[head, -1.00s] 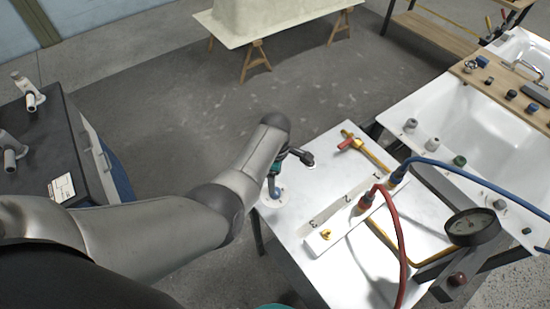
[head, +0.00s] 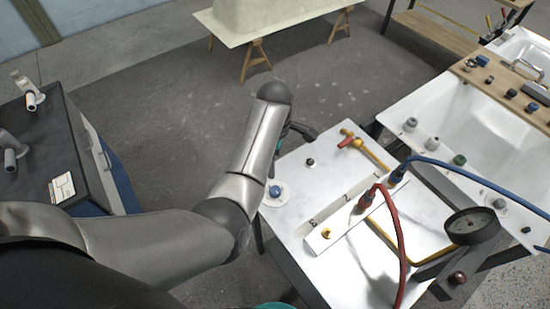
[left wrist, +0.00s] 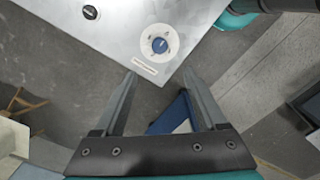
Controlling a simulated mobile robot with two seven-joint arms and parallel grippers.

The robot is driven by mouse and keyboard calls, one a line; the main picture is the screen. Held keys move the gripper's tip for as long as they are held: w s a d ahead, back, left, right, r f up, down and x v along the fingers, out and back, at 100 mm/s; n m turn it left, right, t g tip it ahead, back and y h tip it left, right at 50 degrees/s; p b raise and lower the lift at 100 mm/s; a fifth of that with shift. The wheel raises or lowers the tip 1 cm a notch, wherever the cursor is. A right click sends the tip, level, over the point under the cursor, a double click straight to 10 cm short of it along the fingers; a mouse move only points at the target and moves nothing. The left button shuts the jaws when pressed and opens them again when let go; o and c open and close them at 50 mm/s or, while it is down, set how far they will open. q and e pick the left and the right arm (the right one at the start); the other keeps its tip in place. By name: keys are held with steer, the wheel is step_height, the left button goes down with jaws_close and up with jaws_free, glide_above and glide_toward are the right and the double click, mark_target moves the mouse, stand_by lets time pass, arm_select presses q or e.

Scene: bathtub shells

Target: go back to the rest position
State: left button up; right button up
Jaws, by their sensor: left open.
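My left arm (head: 150,245) reaches in from the left and bends upward at the elbow. Its left gripper (left wrist: 160,72) is open and empty in the left wrist view, with both fingers apart over the floor near the edge of the white table (head: 290,232). In the head view the gripper is mostly hidden behind the forearm; only a dark part shows past it. A blue knob on a round white flange (head: 275,192) sits at the table's left corner, apart from the fingers; it also shows in the left wrist view (left wrist: 160,45). My right gripper is not in view.
A small black knob (head: 310,162), a yellow pipe with a red handle (head: 365,147), red and blue hoses (head: 402,240) and a dial gauge (head: 472,227) are on the table side. A white tub (head: 460,125) stands right. A dark cabinet (head: 65,130) stands left. Floor between is clear.

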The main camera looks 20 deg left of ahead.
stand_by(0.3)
arm_select(q)
steer(key=s+a+f+m+t, duration=0.15)
steer(key=s+a+m, duration=0.35)
steer(key=s+m, duration=0.5)
steer(key=s+d+r+m+t, duration=0.2)
steer(key=s+r+m, duration=0.5)
steer(key=s+m, duration=0.45)
steer(key=s+f+n+g+b, duration=0.1)
steer(key=s+f+b, duration=0.2)
steer(key=f+b, duration=2)
steer(key=s+a+f, duration=0.1)
steer(key=s+f, duration=0.4)
steer(key=f, duration=0.7)
steer(key=s+a+f+g, duration=0.1)
steer(key=s+f, duration=0.4)
steer(key=f, duration=0.7)
steer(key=s+a+f, duration=0.1)
steer(key=s+f, duration=0.4)
steer(key=f, duration=0.7)
steer(key=shift+s+b, duration=0.3)
